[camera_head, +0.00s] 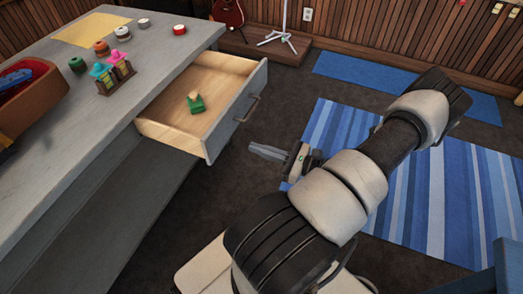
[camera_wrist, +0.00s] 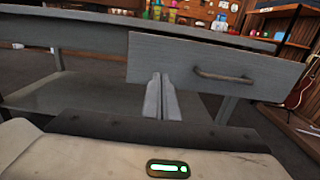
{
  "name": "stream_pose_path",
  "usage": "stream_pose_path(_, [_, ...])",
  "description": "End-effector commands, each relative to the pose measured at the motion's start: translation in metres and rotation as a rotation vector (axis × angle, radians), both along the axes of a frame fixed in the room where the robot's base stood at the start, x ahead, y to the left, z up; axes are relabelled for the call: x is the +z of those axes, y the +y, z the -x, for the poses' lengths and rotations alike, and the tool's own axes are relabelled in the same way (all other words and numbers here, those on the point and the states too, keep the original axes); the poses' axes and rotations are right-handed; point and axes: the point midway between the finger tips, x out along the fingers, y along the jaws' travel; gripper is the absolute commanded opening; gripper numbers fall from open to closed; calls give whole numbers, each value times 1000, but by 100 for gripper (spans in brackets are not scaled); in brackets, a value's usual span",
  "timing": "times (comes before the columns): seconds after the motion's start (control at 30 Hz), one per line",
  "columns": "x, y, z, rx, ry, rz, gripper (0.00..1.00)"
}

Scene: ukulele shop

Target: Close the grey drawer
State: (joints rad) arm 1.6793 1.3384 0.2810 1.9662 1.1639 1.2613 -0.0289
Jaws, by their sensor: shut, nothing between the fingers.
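The grey drawer (camera_head: 235,118) stands pulled out from the right side of the grey table, with its pale wooden inside showing. A small green and tan object (camera_head: 195,102) lies in it. In the wrist view the drawer front (camera_wrist: 212,72) fills the upper middle and right, with a dark bar handle (camera_wrist: 224,76) on it. My gripper (camera_head: 265,151) is shut and empty, in front of the drawer front and to its lower right in the head view. In the wrist view my gripper's fingers (camera_wrist: 162,98) overlap the drawer front's lower left part. I cannot tell whether they touch it.
The grey tabletop (camera_head: 50,130) holds a brown box (camera_head: 30,100), a small stand of coloured pieces (camera_head: 115,75) and several small round items. A red ukulele (camera_head: 229,12) and a white stand (camera_head: 284,32) are behind. Blue striped rugs (camera_head: 420,190) cover the floor at right.

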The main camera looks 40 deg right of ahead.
Motion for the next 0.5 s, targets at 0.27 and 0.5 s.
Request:
stream_pose_path(0.27, [-2,25,-56,5,0,-2,0])
stream_pose_path(0.5, [-2,36,-85,3,2,1,0])
